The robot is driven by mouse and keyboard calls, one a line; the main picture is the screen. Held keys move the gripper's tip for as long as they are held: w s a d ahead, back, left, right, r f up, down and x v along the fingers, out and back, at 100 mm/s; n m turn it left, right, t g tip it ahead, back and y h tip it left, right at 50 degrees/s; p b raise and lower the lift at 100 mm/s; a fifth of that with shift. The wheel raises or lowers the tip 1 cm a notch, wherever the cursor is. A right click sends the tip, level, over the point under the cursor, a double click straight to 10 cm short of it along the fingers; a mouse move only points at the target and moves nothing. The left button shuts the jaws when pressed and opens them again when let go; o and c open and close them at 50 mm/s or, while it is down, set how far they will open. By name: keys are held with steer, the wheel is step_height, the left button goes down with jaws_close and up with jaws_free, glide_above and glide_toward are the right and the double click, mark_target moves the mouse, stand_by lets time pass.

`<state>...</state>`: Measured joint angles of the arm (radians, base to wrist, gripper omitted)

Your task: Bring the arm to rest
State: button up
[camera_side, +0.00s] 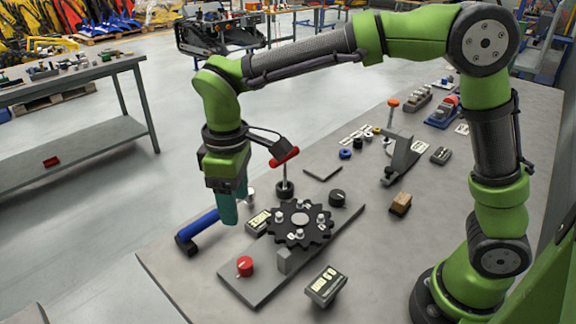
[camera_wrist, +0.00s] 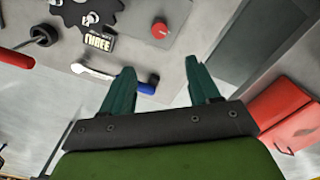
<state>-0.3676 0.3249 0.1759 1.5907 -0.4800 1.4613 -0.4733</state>
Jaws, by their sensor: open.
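My gripper (camera_side: 231,208) hangs with its teal fingers pointing down near the left edge of the grey table (camera_side: 165,283). In the wrist view its two fingers (camera_wrist: 163,78) stand apart with nothing held between them. A blue-handled lever (camera_side: 202,226) lies just left of the fingers in the side view. Its blue end (camera_wrist: 147,88) shows past the fingers in the wrist view, beside the left finger; I cannot tell the exact gap. My arm is bent over the table from its base at the right.
A black toothed wheel (camera_side: 299,219) with several pale pegs sits on a grey plate, with a red knob (camera_side: 245,266) and a black knob (camera_side: 337,197). A red-topped lever (camera_side: 284,157) stands close behind the gripper. Other small parts lie farther back. Open floor is at the left.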

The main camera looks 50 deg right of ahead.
steer(key=s+d+r+m+t+y, duration=0.1)
steer(key=s+d+r+m+t, duration=0.1)
steer(key=s+d+m, duration=0.3)
steer(key=s+d+r+m+t+y, duration=0.1)
steer(key=s+d+r+m+t, duration=0.2)
steer(key=s+d+m+t, duration=0.2)
steer(key=s+d+m, duration=0.1)
steer(key=s+d, duration=0.2)
steer(key=d, duration=0.4)
steer(key=shift+s+d, duration=0.25)
steer(key=shift+s, duration=0.05)
